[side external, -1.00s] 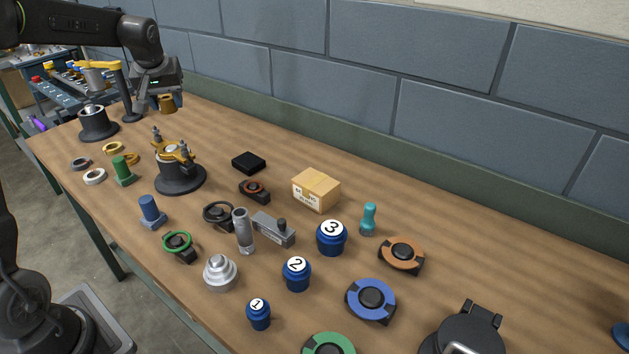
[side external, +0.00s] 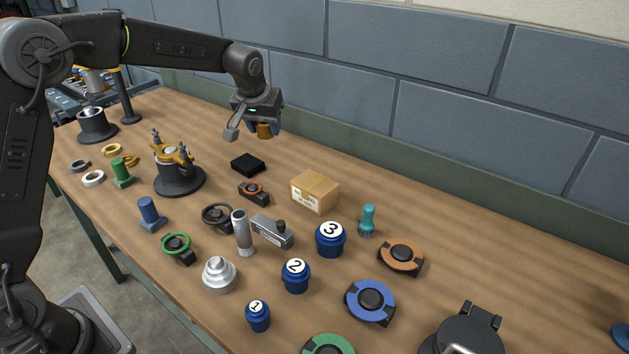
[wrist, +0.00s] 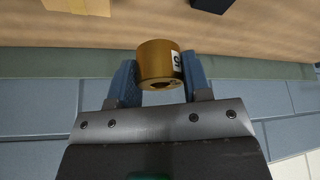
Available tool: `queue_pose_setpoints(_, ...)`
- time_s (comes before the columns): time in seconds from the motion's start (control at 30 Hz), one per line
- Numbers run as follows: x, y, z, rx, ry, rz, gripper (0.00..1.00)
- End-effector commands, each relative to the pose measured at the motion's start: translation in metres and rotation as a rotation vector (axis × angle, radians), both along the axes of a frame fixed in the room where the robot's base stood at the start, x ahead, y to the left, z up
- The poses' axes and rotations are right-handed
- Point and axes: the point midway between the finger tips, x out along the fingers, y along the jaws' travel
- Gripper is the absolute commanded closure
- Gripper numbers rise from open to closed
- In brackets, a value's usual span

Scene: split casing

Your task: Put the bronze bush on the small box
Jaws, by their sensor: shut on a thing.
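The bronze bush (wrist: 155,62) is a short golden-brown cylinder with a white label and a hole in its end. My gripper (wrist: 160,80) is shut on it, with a blue finger on each side. In the side view the bush (side external: 265,131) hangs under my gripper (side external: 266,124), held in the air above the back of the bench. The small box (side external: 316,191) is a closed tan cardboard box with a white label. It stands on the bench to the right of my gripper and lower in the picture. The box also shows in part at the top of the wrist view (wrist: 78,6).
A black block (side external: 248,165) lies below my gripper, left of the box. A teal brush-like piece (side external: 368,221) and a blue knob marked 3 (side external: 331,239) stand right of the box. The wall (side external: 400,60) runs close behind. The bench's back strip is clear.

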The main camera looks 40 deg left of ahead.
Motion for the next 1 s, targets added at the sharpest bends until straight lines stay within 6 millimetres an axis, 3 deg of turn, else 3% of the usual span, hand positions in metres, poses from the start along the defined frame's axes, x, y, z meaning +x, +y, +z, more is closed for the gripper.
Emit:
queue_pose_setpoints(0.4, 0.031, -0.074, -0.05, 0.0, -0.001, -0.006, 0.9)
queue_pose_setpoints(0.6, 0.043, -0.101, -0.067, 0.0, -0.002, -0.003, 0.9)
queue_pose_setpoints(0.83, 0.046, -0.106, -0.078, 0.0, -0.002, 0.001, 0.9)
queue_pose_setpoints(1.0, 0.045, -0.106, -0.102, 0.001, 0.0, 0.001, 0.9)
